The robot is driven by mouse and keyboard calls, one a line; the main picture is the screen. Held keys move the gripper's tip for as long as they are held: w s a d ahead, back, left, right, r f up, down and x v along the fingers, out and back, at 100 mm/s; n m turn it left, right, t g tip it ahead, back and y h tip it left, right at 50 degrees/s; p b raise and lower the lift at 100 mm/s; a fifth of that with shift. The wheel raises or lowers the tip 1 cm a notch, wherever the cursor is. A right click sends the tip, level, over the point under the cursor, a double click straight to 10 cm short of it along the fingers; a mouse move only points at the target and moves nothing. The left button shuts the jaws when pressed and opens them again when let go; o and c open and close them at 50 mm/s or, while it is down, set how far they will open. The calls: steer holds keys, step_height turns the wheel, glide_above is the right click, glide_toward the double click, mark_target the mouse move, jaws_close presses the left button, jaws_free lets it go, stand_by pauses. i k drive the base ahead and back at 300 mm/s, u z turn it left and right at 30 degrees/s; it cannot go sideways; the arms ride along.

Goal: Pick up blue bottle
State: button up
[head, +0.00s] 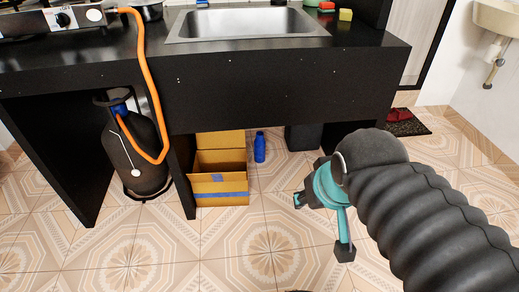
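The blue bottle (260,147) stands upright on the tiled floor under the counter, just right of an open cardboard box. My gripper (322,226), teal with dark fingertips, is in front of the counter, to the right of the bottle and nearer the camera. Its two fingers are spread wide apart. Nothing shows between them. The bottle is apart from the gripper and in plain view.
The cardboard box (220,197) stands left of the bottle, and a dark bin (300,137) stands to its right. The black counter (280,92) overhangs the bottle. A gas cylinder (135,155) with an orange hose is at left. The front floor is clear.

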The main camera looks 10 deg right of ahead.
mark_target(260, 144)
steer(key=u, duration=3.25)
steer(key=k, duration=1.55)
steer(key=z, duration=1.55)
steer(key=i, duration=0.5)
steer(key=z, duration=0.1)
